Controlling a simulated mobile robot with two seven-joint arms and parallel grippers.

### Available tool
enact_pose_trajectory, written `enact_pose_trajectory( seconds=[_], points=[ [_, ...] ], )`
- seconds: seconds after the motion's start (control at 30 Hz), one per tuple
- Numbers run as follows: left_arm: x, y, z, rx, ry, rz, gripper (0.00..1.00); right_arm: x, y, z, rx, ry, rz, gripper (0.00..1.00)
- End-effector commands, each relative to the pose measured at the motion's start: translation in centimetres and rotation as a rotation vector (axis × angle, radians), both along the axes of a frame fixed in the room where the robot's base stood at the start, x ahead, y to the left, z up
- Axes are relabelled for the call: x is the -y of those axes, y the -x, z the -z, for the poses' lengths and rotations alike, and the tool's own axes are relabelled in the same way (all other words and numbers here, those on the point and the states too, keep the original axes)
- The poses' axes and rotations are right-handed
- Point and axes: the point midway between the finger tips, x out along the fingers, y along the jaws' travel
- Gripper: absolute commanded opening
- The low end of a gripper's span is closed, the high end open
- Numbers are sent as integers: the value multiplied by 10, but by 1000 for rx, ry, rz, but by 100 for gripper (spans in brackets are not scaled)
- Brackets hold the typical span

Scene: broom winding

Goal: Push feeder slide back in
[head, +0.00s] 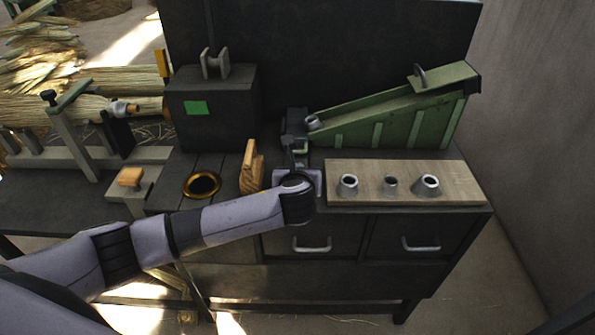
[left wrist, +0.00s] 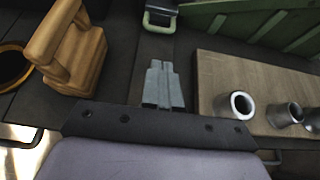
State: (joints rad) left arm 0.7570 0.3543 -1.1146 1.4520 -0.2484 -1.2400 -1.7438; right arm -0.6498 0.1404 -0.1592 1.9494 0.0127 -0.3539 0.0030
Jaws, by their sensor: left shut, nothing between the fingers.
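The green sloping feeder (head: 390,115) stands at the back right of the bench. At its low left end is a dark slide block (head: 294,124) with a small pale-green handle (head: 300,146) at its front. The handle also shows at the top of the left wrist view (left wrist: 160,20). My left gripper (head: 300,166) is in front of the handle. In the left wrist view its fingers (left wrist: 163,68) are shut together and empty, pointing at the handle with a small gap of bench visible. A metal ferrule (head: 313,122) lies at the feeder's low end. My right gripper is not in view.
A wooden board (head: 380,170) with three metal ferrules (head: 348,185) lies right of my gripper. A wooden handle-like piece (head: 252,168) and a brass ring (head: 202,186) are to the left. A dark box (head: 214,122) with a green patch stands behind them.

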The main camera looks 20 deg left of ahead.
Motion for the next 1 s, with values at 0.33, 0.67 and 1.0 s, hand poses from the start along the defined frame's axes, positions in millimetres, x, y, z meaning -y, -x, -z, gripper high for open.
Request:
enact_pose_trajectory(
  seconds=[0.33,0.67,1.0],
  points=[
    [6,23,-12,-1,-1,0,0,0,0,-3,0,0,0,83],
    [7,24,-12,-1,-1,0,0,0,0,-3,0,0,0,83],
    [16,34,4,-21,105,-7,0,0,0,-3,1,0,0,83]
  ],
)
